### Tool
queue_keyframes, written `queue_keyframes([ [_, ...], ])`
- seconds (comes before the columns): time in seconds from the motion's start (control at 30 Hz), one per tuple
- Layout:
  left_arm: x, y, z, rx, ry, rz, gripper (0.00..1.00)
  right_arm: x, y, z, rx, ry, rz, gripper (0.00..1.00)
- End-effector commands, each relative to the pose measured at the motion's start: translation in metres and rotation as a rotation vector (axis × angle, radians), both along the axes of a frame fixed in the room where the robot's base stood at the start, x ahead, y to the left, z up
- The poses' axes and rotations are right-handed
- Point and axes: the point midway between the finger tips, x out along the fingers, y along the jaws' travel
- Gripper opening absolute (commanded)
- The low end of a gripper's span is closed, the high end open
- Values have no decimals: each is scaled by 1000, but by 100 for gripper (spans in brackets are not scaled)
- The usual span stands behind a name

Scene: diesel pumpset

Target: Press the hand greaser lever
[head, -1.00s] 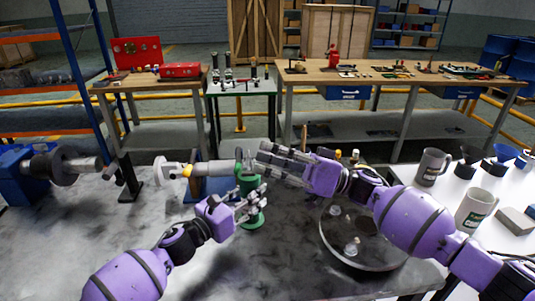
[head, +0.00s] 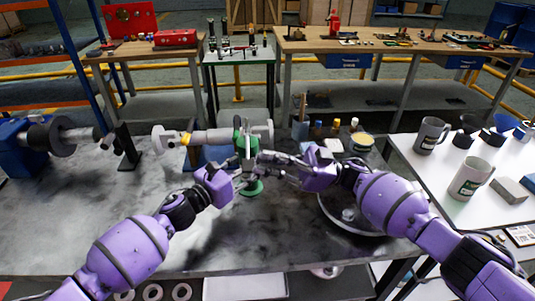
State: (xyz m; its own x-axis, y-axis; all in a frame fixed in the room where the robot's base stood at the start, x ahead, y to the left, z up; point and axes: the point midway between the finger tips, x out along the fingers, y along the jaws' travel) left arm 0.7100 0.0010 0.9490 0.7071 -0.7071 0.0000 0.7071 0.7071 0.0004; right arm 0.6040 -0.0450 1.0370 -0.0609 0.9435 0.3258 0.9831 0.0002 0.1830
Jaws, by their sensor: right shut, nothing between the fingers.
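The green hand greaser (head: 252,187) stands upright on the dark workbench in the middle of the head view, with its round green base showing. Its upper body and lever are partly hidden by the grippers, and I cannot make out the lever clearly. My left gripper (head: 243,178) is at the left side of the greaser's column; its fingers overlap the column, and I cannot tell whether they grip it. My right gripper (head: 264,160) is shut and empty, with its fingertips at the right side of the greaser's upper part. I cannot tell whether they touch it.
A grey pump shaft assembly (head: 215,137) lies behind the greaser. A round tray (head: 350,222) is under my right arm. Several small bottles (head: 336,124) stand at the bench's back edge. Mugs (head: 470,178) stand on the white table at right. The bench's front left is clear.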

Motion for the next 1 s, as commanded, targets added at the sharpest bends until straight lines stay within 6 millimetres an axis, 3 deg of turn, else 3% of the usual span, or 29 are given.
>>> queue_keyframes([
  [0.7, 0, -1, 0, -2, 1, -1, 0, -2, 1, -9, -6, 8, 2, 0],
  [0.87, 0, -1, 0, -2, 1, -2, 0, -5, 0, 3, -5, 5, 2, 0],
  [1.0, 0, -1, 0, -2, 1, -1, 0, -10, 0, 25, -4, 1, 2, 0],
])
